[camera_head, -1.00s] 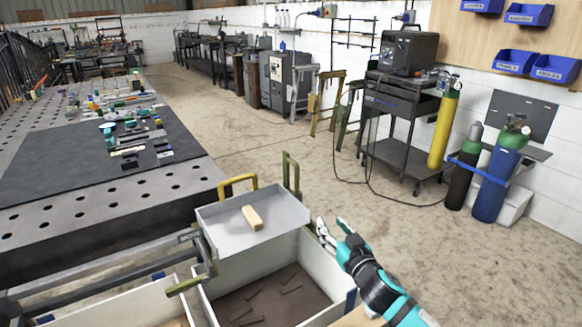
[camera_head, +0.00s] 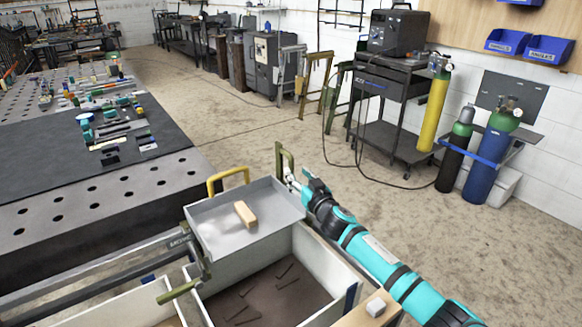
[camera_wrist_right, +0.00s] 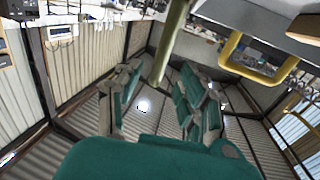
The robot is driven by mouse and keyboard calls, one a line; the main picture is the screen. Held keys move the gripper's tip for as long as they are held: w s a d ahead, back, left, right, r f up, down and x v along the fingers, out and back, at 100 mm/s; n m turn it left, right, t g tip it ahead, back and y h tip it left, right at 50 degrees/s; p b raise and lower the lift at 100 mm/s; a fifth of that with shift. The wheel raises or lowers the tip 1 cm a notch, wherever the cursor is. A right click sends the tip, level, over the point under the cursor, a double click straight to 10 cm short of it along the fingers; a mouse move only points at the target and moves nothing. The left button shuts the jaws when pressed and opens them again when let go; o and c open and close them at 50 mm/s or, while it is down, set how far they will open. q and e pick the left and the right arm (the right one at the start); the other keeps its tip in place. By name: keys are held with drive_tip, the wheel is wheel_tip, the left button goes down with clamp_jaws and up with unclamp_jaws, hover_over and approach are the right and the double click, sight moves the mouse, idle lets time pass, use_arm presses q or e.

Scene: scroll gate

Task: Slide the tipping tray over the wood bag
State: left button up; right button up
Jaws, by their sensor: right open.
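The tipping tray (camera_head: 222,232) is a shallow grey tray holding one wood block (camera_head: 245,214). It sits above the rear of a white-walled bin (camera_head: 330,262) with dark strips on its brown floor. A yellow handle (camera_head: 228,179) stands at the tray's back edge, and an olive upright handle (camera_head: 279,160) at its back right corner. My right gripper (camera_head: 292,180) is beside the olive handle. In the right wrist view the gripper (camera_wrist_right: 160,105) is open, with the olive bar (camera_wrist_right: 172,45) ahead between its fingers; contact is unclear. I cannot tell which bin is the wood bag.
A second bin (camera_head: 120,305) lies at lower left, partly cut off. A dark rail (camera_head: 110,280) runs left from the tray. A perforated metal table (camera_head: 100,205) with small parts is at left. Gas cylinders (camera_head: 488,155) stand at right; the floor behind the tray is clear.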

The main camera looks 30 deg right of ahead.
sight(292, 169)
drive_tip(key=w, duration=0.4)
drive_tip(key=shift+w+d, duration=0.1)
drive_tip(key=shift+w, duration=0.65)
clamp_jaws()
use_arm(q)
drive_tip(key=shift+w+f, duration=0.25)
drive_tip(key=shift+w, duration=0.1)
use_arm(e)
drive_tip(key=shift+w+f, duration=0.15)
drive_tip(key=shift+f, duration=0.15)
